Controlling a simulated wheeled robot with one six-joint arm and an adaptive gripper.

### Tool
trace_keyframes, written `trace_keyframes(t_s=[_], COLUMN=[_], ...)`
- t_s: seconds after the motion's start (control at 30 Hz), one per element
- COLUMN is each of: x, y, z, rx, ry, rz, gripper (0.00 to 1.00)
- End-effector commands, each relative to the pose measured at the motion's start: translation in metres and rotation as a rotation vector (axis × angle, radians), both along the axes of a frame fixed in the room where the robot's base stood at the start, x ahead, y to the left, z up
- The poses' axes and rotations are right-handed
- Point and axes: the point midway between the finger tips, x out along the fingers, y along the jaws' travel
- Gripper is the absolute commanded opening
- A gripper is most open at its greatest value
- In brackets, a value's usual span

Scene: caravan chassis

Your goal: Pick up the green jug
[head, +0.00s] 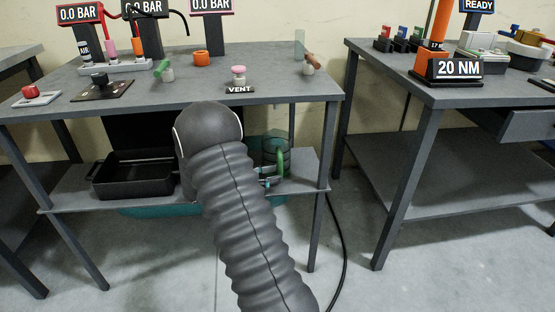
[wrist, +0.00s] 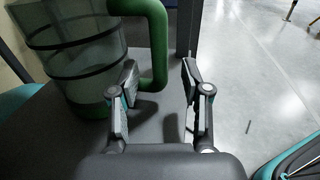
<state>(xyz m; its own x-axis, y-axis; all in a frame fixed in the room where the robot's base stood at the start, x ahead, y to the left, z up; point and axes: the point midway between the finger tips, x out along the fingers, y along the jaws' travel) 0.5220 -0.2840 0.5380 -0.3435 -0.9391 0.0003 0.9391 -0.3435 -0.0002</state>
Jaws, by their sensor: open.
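The green jug is see-through with dark bands and a solid green handle. It stands upright on the lower shelf in the head view (head: 270,150), partly behind my arm. In the wrist view the jug body (wrist: 85,65) is at the upper left, and its green handle (wrist: 159,45) shows between my fingers. My gripper (wrist: 159,68) is open, one finger on each side of the handle in the picture. I see no clear contact, and cannot tell how deep the handle lies between the fingers. In the head view my gripper (head: 267,180) is mostly hidden behind my arm.
The lower shelf (head: 75,190) also holds a black tray (head: 135,178) at left. The tabletop (head: 130,75) above carries gauges, knobs and small fittings. A table leg (head: 320,195) stands right of the jug. A second bench (head: 460,165) is further right, with open floor between.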

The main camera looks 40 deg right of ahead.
Motion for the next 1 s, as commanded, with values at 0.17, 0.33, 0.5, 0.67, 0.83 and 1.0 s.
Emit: trace_keyframes(t_s=[0.17,0.33,0.5,0.67,0.83,1.0], x=[-0.009,-0.011,-0.011,-0.011,-0.011,-0.011], y=[-0.024,-0.030,-0.030,-0.030,-0.030,-0.030], z=[-0.001,-0.001,-0.001,-0.001,0.000,0.000], rx=[0.001,0.000,0.000,0.000,0.000,0.000], ry=[0.000,0.000,0.000,0.000,-0.001,-0.001], rz=[-0.002,0.000,0.000,0.000,0.000,0.000], gripper=[0.47,0.47,0.35,0.00,0.00,0.00])
